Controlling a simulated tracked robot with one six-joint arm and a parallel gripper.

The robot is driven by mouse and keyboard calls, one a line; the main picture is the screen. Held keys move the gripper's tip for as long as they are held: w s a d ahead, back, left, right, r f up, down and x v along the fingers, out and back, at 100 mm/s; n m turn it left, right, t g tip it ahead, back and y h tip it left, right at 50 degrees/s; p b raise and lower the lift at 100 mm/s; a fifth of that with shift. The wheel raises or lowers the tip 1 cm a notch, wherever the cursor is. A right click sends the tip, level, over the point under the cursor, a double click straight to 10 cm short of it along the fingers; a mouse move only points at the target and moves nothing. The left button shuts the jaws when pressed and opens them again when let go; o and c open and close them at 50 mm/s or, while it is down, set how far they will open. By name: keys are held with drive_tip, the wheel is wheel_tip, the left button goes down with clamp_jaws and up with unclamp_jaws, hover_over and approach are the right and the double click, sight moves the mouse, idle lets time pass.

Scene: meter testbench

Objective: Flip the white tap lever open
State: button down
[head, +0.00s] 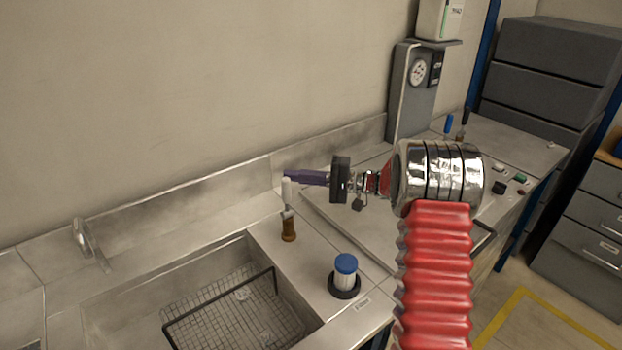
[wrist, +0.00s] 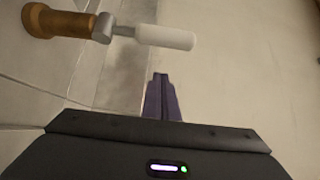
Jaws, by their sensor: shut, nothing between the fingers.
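The white tap lever (head: 287,192) stands upright on a small brass tap (head: 289,230) on the counter beside the sink. In the wrist view the white lever (wrist: 166,37) and the brass tap body (wrist: 58,21) lie across the top, joined by a grey metal piece. My gripper (head: 290,176) has purple fingers, shut and empty. In the head view its tips show just above the lever's top end. In the wrist view the shut fingers (wrist: 160,82) point toward the lever, with a visible gap between them.
A sink with a wire rack (head: 228,308) is at the lower left. A blue-capped bottle (head: 345,270) stands in a dark holder right of the tap. A grey post with a round gauge (head: 418,72) rises behind. Other levers (head: 448,124) stand at the back right.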

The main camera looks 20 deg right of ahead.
sight(287, 198)
drive_tip(key=shift+s+a, duration=0.25)
drive_tip(key=shift+s, duration=0.7)
drive_tip(key=shift+s+a, duration=0.25)
drive_tip(key=shift+s, duration=0.7)
